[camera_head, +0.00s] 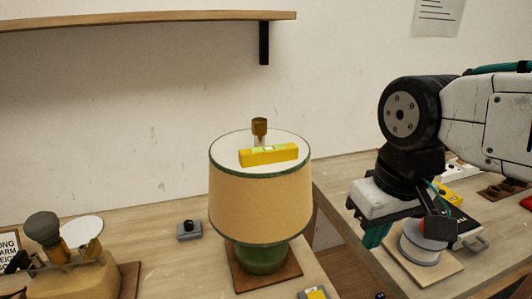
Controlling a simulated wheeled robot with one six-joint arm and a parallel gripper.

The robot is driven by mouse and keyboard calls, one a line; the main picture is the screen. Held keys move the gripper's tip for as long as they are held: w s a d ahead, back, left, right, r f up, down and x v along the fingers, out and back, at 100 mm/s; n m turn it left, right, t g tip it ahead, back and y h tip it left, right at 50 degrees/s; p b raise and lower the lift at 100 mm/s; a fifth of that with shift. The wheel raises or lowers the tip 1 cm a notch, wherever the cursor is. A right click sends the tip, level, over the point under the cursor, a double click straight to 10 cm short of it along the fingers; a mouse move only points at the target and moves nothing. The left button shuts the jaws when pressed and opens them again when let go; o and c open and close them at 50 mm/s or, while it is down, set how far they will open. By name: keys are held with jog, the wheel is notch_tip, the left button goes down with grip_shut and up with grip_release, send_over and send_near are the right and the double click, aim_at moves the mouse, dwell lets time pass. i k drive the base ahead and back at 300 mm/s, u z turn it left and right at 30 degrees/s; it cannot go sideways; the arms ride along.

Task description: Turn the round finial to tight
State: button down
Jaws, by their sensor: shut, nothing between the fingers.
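A lamp with a tan shade (260,200) and a green base (262,260) stands upright near the middle. A brass-brown finial (260,127) stands at the centre of the shade's white top, on a paler stem. I cannot tell from here how tight it sits. A yellow spirit level (268,155) lies on the white top, in front of the finial. My gripper (376,236) is at the right, well apart from the lamp and lower than the finial. It is shut and holds nothing; its fingertips show only in part.
A white round piece (422,243) on a wooden board is by my gripper. A tan stand with a grey knob (42,228) is at the lower left. A small grey block (189,230) lies left of the lamp. A wooden shelf (150,18) hangs above.

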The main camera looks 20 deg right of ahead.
aim_at(258, 125)
jog(key=k, duration=1)
jog(key=u, duration=0.95)
jog(key=i, duration=0.65)
jog(key=z, duration=0.95)
